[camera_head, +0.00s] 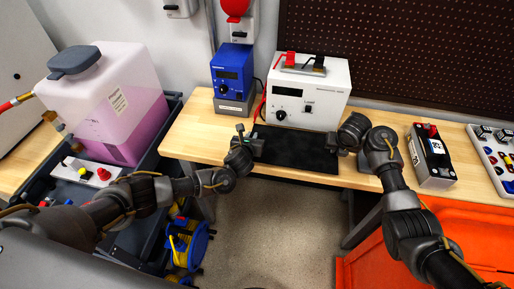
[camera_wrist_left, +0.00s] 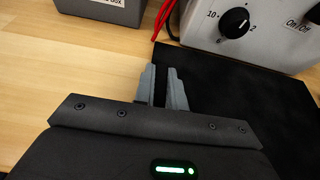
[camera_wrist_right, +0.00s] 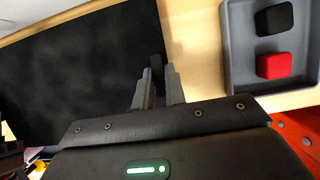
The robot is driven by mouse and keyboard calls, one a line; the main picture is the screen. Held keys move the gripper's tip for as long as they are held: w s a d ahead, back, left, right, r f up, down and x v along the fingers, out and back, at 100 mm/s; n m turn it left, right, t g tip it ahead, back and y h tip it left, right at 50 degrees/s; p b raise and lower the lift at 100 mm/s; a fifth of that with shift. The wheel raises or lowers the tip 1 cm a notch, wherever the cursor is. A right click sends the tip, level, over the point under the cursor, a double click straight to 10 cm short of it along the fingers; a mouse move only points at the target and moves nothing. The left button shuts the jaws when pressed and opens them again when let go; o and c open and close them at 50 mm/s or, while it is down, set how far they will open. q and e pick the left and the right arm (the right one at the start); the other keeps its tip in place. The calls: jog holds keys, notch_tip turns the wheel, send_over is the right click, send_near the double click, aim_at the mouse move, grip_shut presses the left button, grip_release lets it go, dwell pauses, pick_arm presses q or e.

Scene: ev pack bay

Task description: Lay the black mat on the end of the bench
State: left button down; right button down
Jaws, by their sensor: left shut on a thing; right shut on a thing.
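The black mat (camera_head: 297,149) lies flat at the front of the wooden bench (camera_head: 205,135), in front of the white instrument. My left gripper (camera_head: 245,146) is shut on the mat's left edge; the left wrist view shows its fingers (camera_wrist_left: 166,88) close together at the edge of the mat (camera_wrist_left: 235,85). My right gripper (camera_head: 342,147) is shut on the mat's right edge; the right wrist view shows its fingers (camera_wrist_right: 155,85) beside the mat (camera_wrist_right: 85,70). Whether the mat touches the bench all over cannot be told.
A white instrument (camera_head: 325,95) and a blue instrument (camera_head: 232,75) stand behind the mat. A pink-liquid tank (camera_head: 110,100) stands left. An orange surface (camera_head: 485,225) is at front right.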

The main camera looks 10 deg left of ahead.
pick_arm(q)
jog(key=shift+w+f+b, duration=0.1)
jog(key=shift+f+b, duration=0.2)
jog(key=shift+f, duration=0.4)
pick_arm(e)
jog(key=shift+w+f, duration=0.1)
jog(key=shift+f, duration=0.5)
pick_arm(q)
jog(key=c, duration=1.9)
grip_release()
jog(key=shift+f, duration=0.1)
pick_arm(e)
jog(key=c, duration=1.9)
grip_release()
jog(key=shift+w+f, duration=0.1)
jog(key=shift+f, duration=0.05)
pick_arm(q)
jog(key=o, duration=0.4)
pick_arm(e)
jog(key=o, duration=0.4)
pick_arm(q)
jog(key=shift+o, duration=0.2)
jog(key=shift+r, duration=0.2)
pick_arm(e)
jog(key=shift+o, duration=0.2)
